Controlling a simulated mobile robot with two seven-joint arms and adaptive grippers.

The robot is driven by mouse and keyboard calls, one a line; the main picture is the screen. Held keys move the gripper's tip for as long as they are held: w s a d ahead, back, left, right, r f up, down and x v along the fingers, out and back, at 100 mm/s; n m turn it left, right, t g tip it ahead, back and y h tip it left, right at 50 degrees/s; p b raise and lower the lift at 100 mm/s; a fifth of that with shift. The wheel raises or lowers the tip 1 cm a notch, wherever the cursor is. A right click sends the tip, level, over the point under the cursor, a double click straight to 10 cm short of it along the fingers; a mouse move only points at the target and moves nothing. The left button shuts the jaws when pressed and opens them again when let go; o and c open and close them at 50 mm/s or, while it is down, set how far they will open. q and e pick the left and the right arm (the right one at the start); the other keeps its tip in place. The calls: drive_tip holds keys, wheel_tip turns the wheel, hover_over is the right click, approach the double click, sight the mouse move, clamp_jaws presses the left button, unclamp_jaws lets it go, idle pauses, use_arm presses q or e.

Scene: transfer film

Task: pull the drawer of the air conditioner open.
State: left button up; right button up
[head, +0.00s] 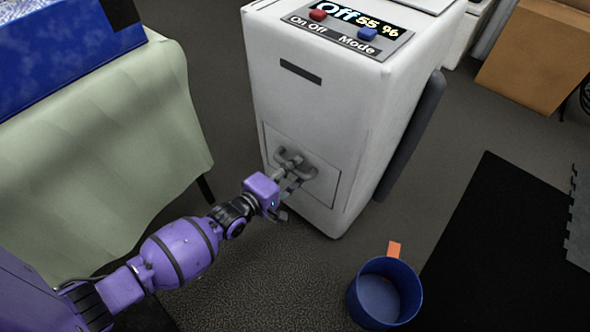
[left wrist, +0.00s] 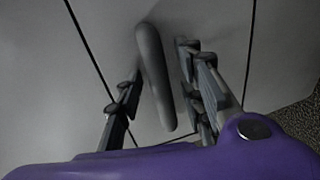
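The air conditioner (head: 300,100) is a tall white box standing on the floor. Its drawer (head: 327,187) is a panel low on its front, outlined by thin seams, and it looks flush with the front. My left gripper (head: 295,168) is at the drawer's grey handle, which it partly hides in the head view. In the left wrist view the handle (left wrist: 154,75) is a rounded bar standing between the two fingers of the left gripper (left wrist: 160,95). The fingers are open, with gaps visible on both sides of the bar. My right gripper is not in view.
A table with a pale green cloth (head: 110,140) stands at the left, bearing a blue box (head: 50,50). A blue bucket (head: 385,293) with an orange piece (head: 394,249) stands on the floor in front. A black mat (head: 510,250) lies right. A cardboard box (head: 535,60) is behind.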

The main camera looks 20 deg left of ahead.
use_arm(q)
drive_tip(key=shift+w+d, duration=0.15)
drive_tip(key=shift+w, duration=0.2)
clamp_jaws()
drive_tip(key=shift+s, duration=0.1)
drive_tip(key=f+p+v, duration=0.2)
drive_tip(key=v, duration=0.8)
drive_tip(key=s+f+p+v, duration=0.1)
drive_tip(key=f+p+v, duration=0.1)
drive_tip(key=v, duration=0.8)
drive_tip(key=shift+s+a, duration=0.25)
drive_tip(key=shift+s, duration=0.05)
